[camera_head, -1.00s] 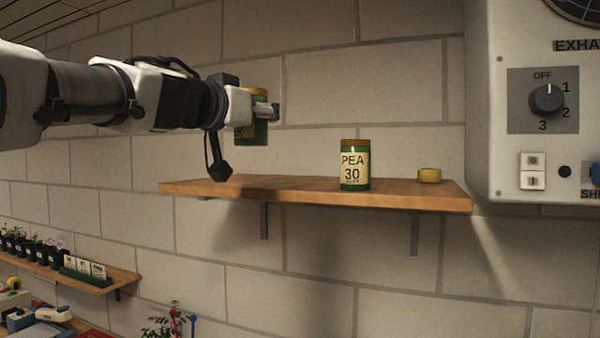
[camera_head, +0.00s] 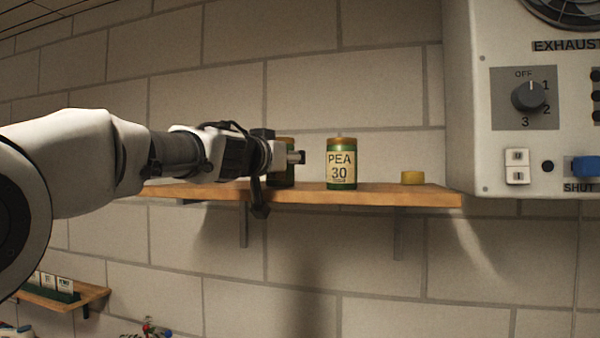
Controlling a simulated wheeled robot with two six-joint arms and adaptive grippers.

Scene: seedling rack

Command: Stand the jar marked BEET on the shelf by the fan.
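A green jar with a brownish-yellow lid (camera_head: 285,178) is in my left gripper (camera_head: 298,157), which is shut on it from the left. The jar is upright, its base at about the level of the shelf top; I cannot tell whether it touches. The gripper covers most of it, and no marking on it can be read. The wooden shelf (camera_head: 385,195) is on the wall, left of the fan box (camera_head: 470,100); part of the fan (camera_head: 575,8) shows at the top right. My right gripper is not in view.
A jar marked PEA 30 (camera_head: 341,165) stands on the shelf just right of the held jar. A small yellow roll (camera_head: 412,178) lies farther right on the shelf. A lower shelf (camera_head: 75,300) with small packets is at the lower left.

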